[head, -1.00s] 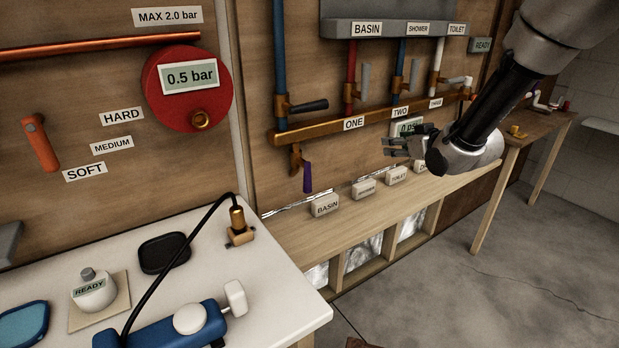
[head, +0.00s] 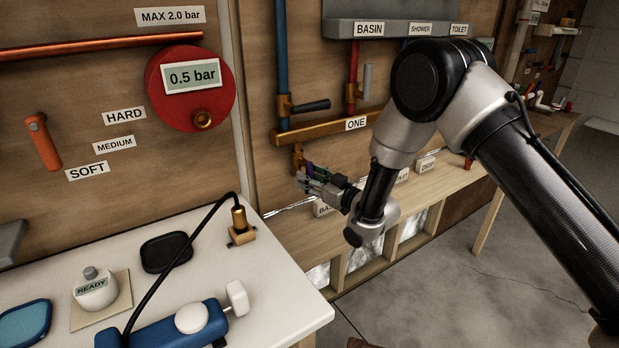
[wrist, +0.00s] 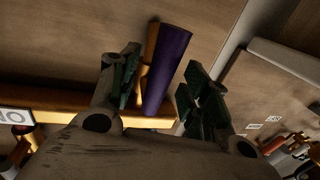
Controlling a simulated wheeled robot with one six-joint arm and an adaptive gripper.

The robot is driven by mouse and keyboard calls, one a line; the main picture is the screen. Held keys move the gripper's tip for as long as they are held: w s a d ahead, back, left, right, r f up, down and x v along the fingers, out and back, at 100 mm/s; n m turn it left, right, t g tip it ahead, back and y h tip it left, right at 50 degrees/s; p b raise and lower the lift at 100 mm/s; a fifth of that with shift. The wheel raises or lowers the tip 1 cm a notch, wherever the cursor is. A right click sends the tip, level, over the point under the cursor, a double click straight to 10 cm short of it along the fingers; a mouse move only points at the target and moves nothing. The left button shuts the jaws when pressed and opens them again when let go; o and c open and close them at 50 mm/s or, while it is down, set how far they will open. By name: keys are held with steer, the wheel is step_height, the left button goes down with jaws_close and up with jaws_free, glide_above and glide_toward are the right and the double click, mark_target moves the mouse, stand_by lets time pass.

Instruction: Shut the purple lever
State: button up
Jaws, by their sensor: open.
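The brass manifold (head: 310,132) runs above my gripper. A blue pipe valve with a dark handle (head: 311,106) is above it. Labelled blocks (head: 322,209) stand on the wooden shelf below. The white table (head: 275,290) is at front left.

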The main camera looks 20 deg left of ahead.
steer(key=shift+w+a, duration=0.3)
steer(key=shift+a, duration=0.1)
jaws_close()
